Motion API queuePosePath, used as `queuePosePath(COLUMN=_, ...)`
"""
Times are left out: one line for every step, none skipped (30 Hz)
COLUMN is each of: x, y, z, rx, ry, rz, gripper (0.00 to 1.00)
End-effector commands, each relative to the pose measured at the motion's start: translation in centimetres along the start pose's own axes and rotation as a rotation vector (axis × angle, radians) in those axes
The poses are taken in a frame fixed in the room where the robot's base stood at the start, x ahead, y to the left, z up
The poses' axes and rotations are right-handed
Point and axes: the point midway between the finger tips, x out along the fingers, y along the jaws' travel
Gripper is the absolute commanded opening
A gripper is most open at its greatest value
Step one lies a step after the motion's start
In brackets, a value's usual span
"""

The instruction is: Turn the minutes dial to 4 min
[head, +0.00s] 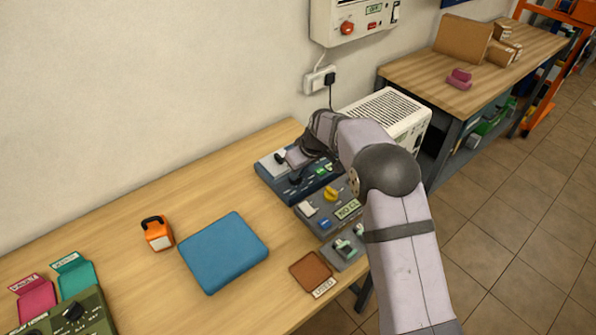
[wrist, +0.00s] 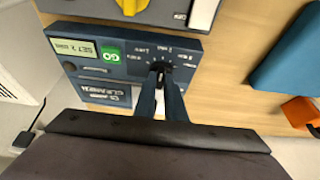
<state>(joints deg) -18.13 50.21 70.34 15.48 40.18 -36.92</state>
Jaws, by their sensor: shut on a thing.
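The dark blue timer panel (wrist: 120,72) lies on the wooden table, and it also shows in the head view (head: 268,172), partly hidden by my arm. Its black minutes dial (wrist: 158,67) has small white marks around it, too small to read surely. My gripper (wrist: 160,75) is shut on this dial, with one finger on each side of it. In the head view the fingertips are hard to make out. A pale display (wrist: 74,48) on the panel seems to read "SET 2 MIN", though it is blurred. A green GO button (wrist: 111,54) sits beside it.
A grey panel with a yellow knob (head: 330,193) stands close in front of the blue panel. A blue pad (head: 224,252), an orange padlock-like block (head: 157,235) and a brown pad (head: 310,270) lie on the table. A white vented box (head: 390,112) stands behind.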

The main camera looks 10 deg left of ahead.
Motion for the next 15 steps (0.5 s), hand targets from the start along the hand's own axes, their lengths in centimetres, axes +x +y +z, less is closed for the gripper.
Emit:
queuePosePath(x=-0.04, y=-0.02, z=-0.01, rx=0.002, ry=0.000, rz=0.001, gripper=0.00)
queuePosePath(x=-0.04, y=-0.03, z=-0.01, rx=0.004, ry=0.000, rz=0.002, gripper=0.00)
queuePosePath(x=-0.05, y=-0.04, z=-0.02, rx=0.008, ry=0.000, rz=0.004, gripper=0.00)
queuePosePath(x=-0.06, y=-0.05, z=-0.03, rx=0.013, ry=0.000, rz=0.006, gripper=0.00)
queuePosePath(x=-0.07, y=-0.07, z=-0.03, rx=0.019, ry=0.000, rz=0.008, gripper=0.00)
queuePosePath(x=-0.08, y=-0.08, z=-0.04, rx=0.026, ry=0.000, rz=0.012, gripper=0.00)
queuePosePath(x=-0.09, y=-0.10, z=-0.04, rx=0.036, ry=0.000, rz=0.016, gripper=0.00)
queuePosePath(x=-0.09, y=-0.14, z=-0.04, rx=0.045, ry=-0.001, rz=0.020, gripper=0.00)
queuePosePath(x=-0.11, y=-0.18, z=-0.05, rx=0.061, ry=-0.001, rz=0.025, gripper=0.00)
queuePosePath(x=-0.12, y=-0.20, z=-0.06, rx=0.074, ry=-0.001, rz=0.031, gripper=0.00)
queuePosePath(x=-0.14, y=-0.20, z=-0.08, rx=0.088, ry=0.000, rz=0.038, gripper=0.00)
queuePosePath(x=-0.16, y=-0.22, z=-0.11, rx=0.110, ry=0.001, rz=0.047, gripper=0.00)
queuePosePath(x=-0.16, y=-0.26, z=-0.11, rx=0.128, ry=0.000, rz=0.054, gripper=0.00)
queuePosePath(x=-0.16, y=-0.30, z=-0.10, rx=0.146, ry=-0.001, rz=0.062, gripper=0.00)
queuePosePath(x=-0.15, y=-0.36, z=-0.12, rx=0.174, ry=0.000, rz=0.073, gripper=0.00)
